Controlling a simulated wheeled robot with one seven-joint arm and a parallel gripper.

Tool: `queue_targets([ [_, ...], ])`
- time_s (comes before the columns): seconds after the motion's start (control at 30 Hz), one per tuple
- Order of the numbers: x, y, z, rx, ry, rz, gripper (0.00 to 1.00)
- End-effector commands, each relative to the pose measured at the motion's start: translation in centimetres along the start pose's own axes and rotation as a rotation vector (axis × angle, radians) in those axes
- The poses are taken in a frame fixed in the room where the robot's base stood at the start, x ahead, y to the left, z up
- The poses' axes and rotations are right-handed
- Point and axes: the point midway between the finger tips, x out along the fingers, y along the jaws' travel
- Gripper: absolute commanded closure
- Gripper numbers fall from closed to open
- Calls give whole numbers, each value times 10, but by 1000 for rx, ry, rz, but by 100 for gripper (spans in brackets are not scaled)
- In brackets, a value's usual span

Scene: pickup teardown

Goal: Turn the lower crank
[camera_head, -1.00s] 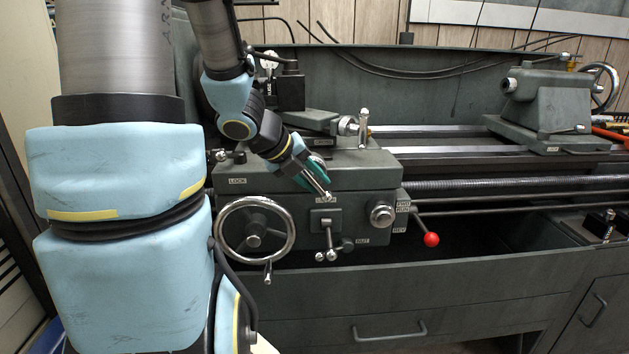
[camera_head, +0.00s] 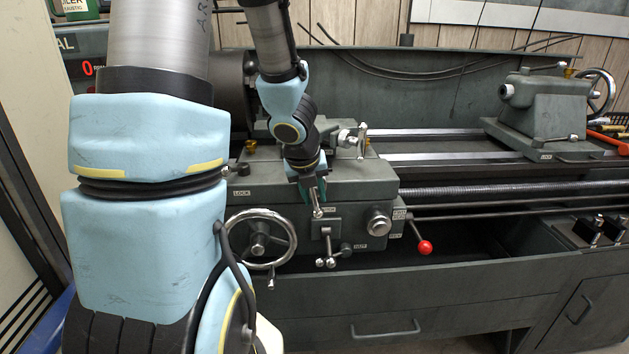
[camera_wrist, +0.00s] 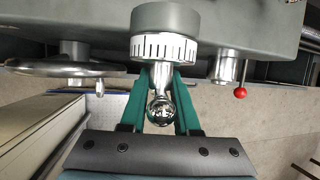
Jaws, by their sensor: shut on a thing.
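The lower crank is a chrome handle with a ball end (camera_head: 317,207) on the front of the lathe carriage. It also shows in the wrist view, its ball (camera_wrist: 161,112) below a white graduated dial (camera_wrist: 164,47). My gripper (camera_head: 311,190) is shut on the crank. In the wrist view, its two teal fingers (camera_wrist: 161,82) lie on either side of the crank arm, with the ball toward the palm. The crank hangs almost straight down. The upper crank (camera_head: 361,140) stands to the right and higher. My wrist hides the lower crank's hub in the head view.
A large chrome handwheel (camera_head: 289,240) is low on the left, partly behind my arm. Small levers (camera_head: 327,250), a chrome knob (camera_head: 379,223) and a red-knobbed lever (camera_head: 424,247) project from the apron. The tailstock (camera_head: 540,110) stands at the far right.

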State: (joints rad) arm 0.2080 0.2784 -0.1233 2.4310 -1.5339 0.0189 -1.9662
Motion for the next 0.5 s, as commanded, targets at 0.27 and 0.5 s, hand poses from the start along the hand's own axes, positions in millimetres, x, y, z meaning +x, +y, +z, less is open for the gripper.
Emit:
queue_targets([
  [0.27, -3, 0, 1, 66, 2, 154, 100],
  [0.5, -1, 1, 1, 90, 0, 218, 100],
])
